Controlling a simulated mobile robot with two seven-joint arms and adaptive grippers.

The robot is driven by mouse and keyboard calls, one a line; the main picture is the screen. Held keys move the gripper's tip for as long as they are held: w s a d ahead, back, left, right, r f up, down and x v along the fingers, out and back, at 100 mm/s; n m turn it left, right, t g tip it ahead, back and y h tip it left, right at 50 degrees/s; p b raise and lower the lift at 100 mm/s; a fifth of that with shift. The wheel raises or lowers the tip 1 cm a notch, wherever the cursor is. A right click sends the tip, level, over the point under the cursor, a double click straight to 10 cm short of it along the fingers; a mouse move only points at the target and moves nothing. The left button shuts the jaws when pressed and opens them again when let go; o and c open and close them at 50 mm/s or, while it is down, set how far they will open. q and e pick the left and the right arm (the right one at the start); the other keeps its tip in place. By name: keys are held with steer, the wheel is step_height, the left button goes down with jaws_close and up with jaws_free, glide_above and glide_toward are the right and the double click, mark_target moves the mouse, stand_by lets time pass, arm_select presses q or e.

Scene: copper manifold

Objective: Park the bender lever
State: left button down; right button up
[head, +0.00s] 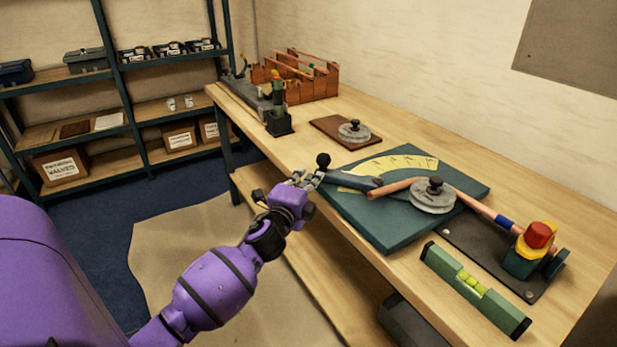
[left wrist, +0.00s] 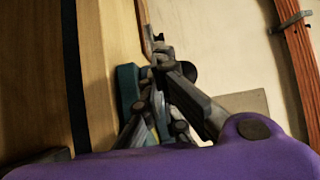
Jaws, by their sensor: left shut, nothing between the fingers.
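The bender stands on a teal base plate (head: 400,228) in the head view, with a yellow angle scale (head: 395,164) and a round grey die (head: 432,196). Its grey-blue lever (head: 348,181) points left from the die, with a black ball knob (head: 323,159) upright near its outer end. A copper tube (head: 475,205) passes the die. My left gripper (head: 308,180) is shut and empty at the lever's outer end, just below and left of the knob; I cannot tell if it touches. The left wrist view shows its fingers (left wrist: 160,70) close together, with teal beyond. My right gripper is out of view.
A clamp with a red knob (head: 538,236) holds the tube's right part. A green level (head: 474,289) lies near the front edge. A spare die on a brown board (head: 345,132) and a wooden rack (head: 300,78) stand farther back.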

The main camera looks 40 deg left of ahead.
arm_select(q)
steer(key=shift+w, duration=0.2)
steer(key=w+m+h+b, duration=0.1)
steer(key=w+h, duration=0.1)
steer(key=w, duration=0.2)
steer(key=w+a+m+h+b, duration=0.1)
steer(key=w+m+h, duration=0.1)
steer(key=w, duration=0.2)
steer(key=w+a+m+h+b, duration=0.1)
steer(key=w+h+b, duration=0.1)
steer(key=w, duration=0.1)
steer(key=shift+w+a+f+h, duration=0.25)
steer(key=shift+w+f+h, duration=0.05)
steer(key=shift+w+f, duration=0.1)
steer(key=shift+w+r+m+h+b, duration=0.15)
steer(key=shift+w+m+h+b, duration=0.15)
steer(key=shift+w+b, duration=0.05)
steer(key=shift+w+a+r, duration=0.15)
steer(key=shift+w, duration=0.05)
steer(key=shift+r, duration=0.15)
